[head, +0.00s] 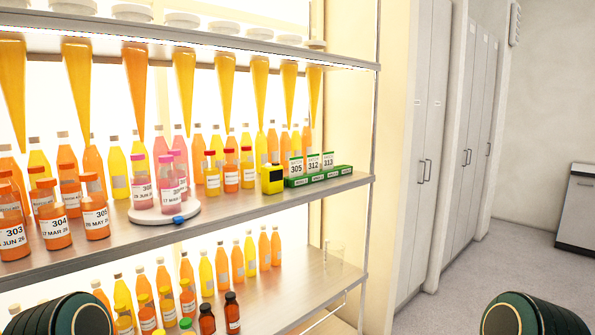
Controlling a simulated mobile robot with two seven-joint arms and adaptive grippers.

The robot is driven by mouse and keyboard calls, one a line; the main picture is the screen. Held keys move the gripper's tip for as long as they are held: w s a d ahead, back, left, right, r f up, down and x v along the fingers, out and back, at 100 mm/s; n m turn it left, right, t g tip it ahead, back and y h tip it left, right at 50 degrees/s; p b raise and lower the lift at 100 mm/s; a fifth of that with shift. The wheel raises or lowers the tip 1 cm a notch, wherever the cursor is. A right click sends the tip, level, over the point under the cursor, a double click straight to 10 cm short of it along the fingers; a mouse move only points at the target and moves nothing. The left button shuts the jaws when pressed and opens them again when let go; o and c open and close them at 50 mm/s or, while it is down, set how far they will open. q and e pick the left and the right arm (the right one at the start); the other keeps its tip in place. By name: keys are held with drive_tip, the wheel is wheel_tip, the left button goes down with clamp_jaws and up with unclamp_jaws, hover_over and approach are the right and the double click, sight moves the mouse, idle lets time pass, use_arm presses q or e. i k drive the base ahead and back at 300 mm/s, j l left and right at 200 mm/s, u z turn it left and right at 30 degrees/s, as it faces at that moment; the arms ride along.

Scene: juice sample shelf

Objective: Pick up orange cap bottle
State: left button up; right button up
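Juice bottles with orange-looking caps stand upright at the left front of the middle shelf (240,207). They include an orange bottle labelled 304 (54,228) and an orange bottle labelled 305 (96,218). A bottle labelled 303 (14,238) is partly cut off at the left edge. Similar bottles stand close behind them. I cannot tell which single bottle the task means. Neither gripper shows; only dark green rounded parts of my arms appear at the bottom left and bottom right.
A round white stand (150,216) holds pink-capped bottles right of the 305 bottle. Red-capped bottles, a yellow device (272,180) and a green card holder (322,177) stand farther right. Orange funnels hang above. The lower shelf (285,290) holds more bottles. Open floor (470,270) lies right.

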sight(91, 197)
drive_tip(key=i+l, duration=0.3)
drive_tip(key=i, duration=0.15)
drive_tip(key=i+l, duration=0.3)
drive_tip(key=i+l+u, duration=0.1)
drive_tip(key=u, duration=0.3)
drive_tip(key=i+l+u, duration=0.1)
drive_tip(key=u, duration=0.35)
drive_tip(key=i+l+u, duration=0.15)
drive_tip(key=u, duration=1.4)
